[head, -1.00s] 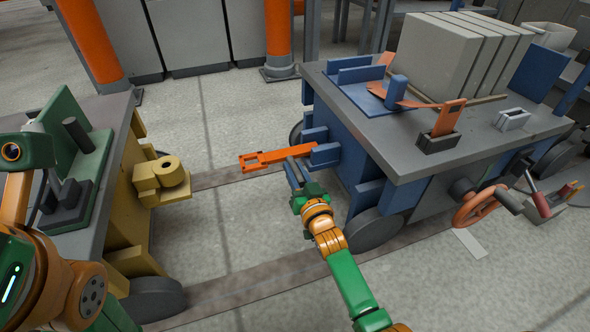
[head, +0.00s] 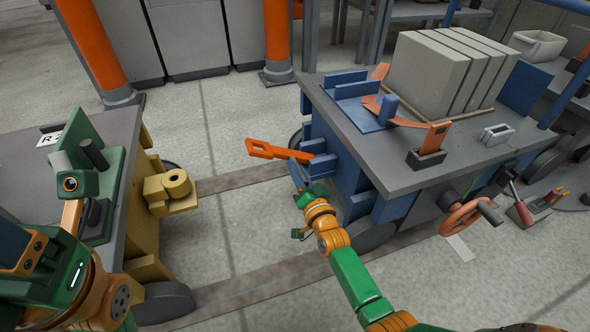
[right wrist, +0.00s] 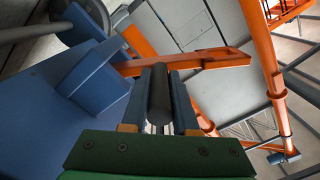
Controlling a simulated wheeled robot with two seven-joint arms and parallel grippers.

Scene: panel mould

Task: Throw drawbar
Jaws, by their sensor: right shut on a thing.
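The orange drawbar (head: 280,151) sticks out from the blue bracket (head: 318,166) on the near cart end, its looped free end tilted up and pointing left. It also shows as an orange bar in the right wrist view (right wrist: 215,59). My right gripper (head: 297,172) is beside the drawbar's cart end. In the right wrist view its fingers (right wrist: 160,100) are shut around a dark round grip (right wrist: 159,92), just under the bar. The yellow coupling (head: 176,183) on the left cart is apart from the drawbar.
The blue cart's grey top (head: 400,176) carries grey blocks (head: 430,70) and an orange lever (head: 436,137). An orange handwheel (head: 465,219) is on its side. Bare floor (head: 225,225) lies between the carts.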

